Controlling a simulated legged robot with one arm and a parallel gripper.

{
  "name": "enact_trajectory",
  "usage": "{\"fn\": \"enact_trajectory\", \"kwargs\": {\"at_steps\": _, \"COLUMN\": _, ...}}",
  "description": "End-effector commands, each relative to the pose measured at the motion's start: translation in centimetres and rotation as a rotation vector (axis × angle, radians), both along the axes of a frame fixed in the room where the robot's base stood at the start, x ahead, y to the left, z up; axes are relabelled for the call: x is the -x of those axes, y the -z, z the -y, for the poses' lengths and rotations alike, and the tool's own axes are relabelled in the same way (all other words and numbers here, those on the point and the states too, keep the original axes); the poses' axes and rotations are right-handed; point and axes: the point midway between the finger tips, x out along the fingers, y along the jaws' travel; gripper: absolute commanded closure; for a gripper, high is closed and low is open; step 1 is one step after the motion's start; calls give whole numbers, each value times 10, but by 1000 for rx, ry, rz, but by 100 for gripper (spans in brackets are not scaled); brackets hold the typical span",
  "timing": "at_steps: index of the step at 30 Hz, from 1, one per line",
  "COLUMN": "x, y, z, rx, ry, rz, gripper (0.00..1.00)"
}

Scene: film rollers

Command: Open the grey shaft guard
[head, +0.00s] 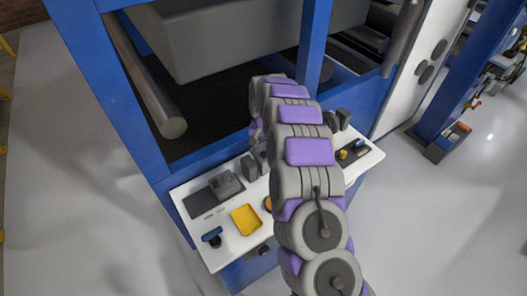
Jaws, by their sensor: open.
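A large grey box-shaped cover (225,35) sits inside the blue machine frame at the top of the head view. It may be the grey shaft guard, but I cannot be sure. Its lower edge hangs over a dark recess, and its top runs out of the picture. My grey and purple arm reaches up from the bottom centre towards the machine, in front of the white shelf. The arm's far end lies below and right of the grey cover. My gripper's fingers are hidden behind the arm, and I see no contact with the cover.
Blue posts flank the opening. The floor at left is clear.

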Motion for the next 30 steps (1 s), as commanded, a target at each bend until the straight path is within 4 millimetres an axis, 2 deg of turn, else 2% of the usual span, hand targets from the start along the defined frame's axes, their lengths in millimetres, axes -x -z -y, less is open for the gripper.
{"fn": "enact_trajectory", "kwargs": {"at_steps": 1, "x": 0, "y": 7, "z": 0, "rx": 0, "ry": 0, "rz": -1, "gripper": 48}}
{"fn": "enact_trajectory", "kwargs": {"at_steps": 6, "x": 0, "y": 19, "z": 0, "rx": -1, "ry": 0, "rz": 2, "gripper": 48}}
{"fn": "enact_trajectory", "kwargs": {"at_steps": 16, "x": 0, "y": 22, "z": 0, "rx": -1, "ry": 0, "rz": 1, "gripper": 48}}
{"fn": "enact_trajectory", "kwargs": {"at_steps": 30, "x": 0, "y": 22, "z": 0, "rx": -1, "ry": 0, "rz": 1, "gripper": 93}}
